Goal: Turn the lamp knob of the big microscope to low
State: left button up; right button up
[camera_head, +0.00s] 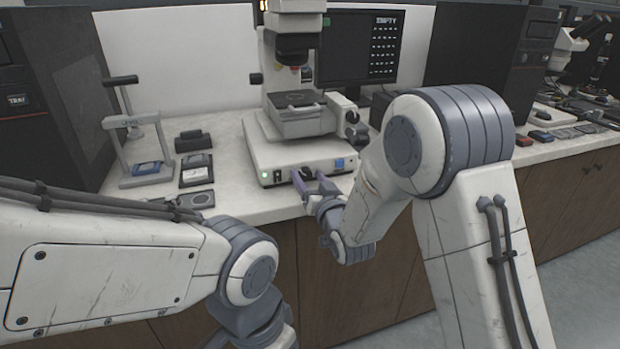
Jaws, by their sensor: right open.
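The big microscope (295,153) stands on the counter in the middle of the head view, with its stage above a white base. The lamp knob (308,172) is a dark round knob on the front of the base. My right gripper (308,182) is at the front of the base, its purple fingers open and on either side of the knob. I cannot tell whether the fingers touch it. The knob's setting is too small to read. My left arm crosses the lower left, and its gripper is out of the picture.
A monitor (358,47) stands behind the microscope. A levelling press stand (142,150) and small dark and blue blocks lie on the counter to the left. Another microscope (575,45) and small items are at the far right. The counter's front edge runs below the base.

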grip_shut()
jog(key=shift+n, duration=0.3)
jog(key=n+b, duration=0.2)
jog(key=shift+n, duration=0.3)
jog(key=n+b, duration=0.2)
jog(key=n, duration=0.1)
jog(key=shift+n, duration=0.4)
jog(key=n+b, duration=0.2)
jog(key=n, duration=0.1)
jog(key=shift+a+n+h+b, duration=0.1)
jog(key=shift+n+h+b, duration=0.4)
jog(key=shift+n, duration=1.3)
jog(key=shift+y, duration=0.3)
